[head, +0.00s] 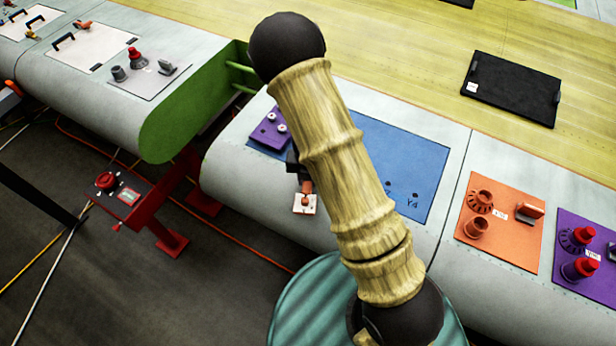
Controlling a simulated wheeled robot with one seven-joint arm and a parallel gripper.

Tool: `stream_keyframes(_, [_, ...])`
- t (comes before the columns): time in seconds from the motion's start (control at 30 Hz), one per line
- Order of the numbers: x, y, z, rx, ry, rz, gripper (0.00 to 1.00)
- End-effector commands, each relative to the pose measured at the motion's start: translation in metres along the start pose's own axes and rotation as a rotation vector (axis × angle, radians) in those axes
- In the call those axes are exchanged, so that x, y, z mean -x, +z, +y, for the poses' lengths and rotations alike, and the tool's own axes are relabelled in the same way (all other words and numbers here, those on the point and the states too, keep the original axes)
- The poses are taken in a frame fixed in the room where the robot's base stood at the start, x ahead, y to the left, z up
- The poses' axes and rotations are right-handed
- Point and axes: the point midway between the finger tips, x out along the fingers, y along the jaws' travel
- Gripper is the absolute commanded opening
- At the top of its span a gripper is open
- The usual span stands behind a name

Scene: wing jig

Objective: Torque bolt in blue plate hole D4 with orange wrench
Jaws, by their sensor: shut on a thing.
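The blue plate (425,160) lies on the pale wing skin in the middle, partly covered by my arm. Dark holes show near its lower right, beside a marking that looks like Y4. Hole D4 and its bolt cannot be made out. My gripper (301,180) is mostly hidden behind my arm, over the plate's lower left edge. It is shut on an orange tool (306,188), apparently the orange wrench, with a white square piece below it. Whether the tool touches anything is not clear.
A purple plate (266,131) with light round parts sits at the blue plate's upper left. An orange plate (516,247) and a purple plate (568,282) with knobs lie to the right. A black panel (511,86) lies behind. A red stand (113,198) and floor cables are at left.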

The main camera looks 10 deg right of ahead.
Motion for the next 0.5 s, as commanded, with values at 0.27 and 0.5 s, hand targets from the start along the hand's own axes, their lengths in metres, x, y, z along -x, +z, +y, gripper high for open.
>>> stream_keyframes(0.27, [0.003,0.001,0.01,-0.075,-0.001,0.0,0.0])
stream_keyframes(0.5, [0.003,0.002,0.019,-0.144,0.0,0.0,0.0])
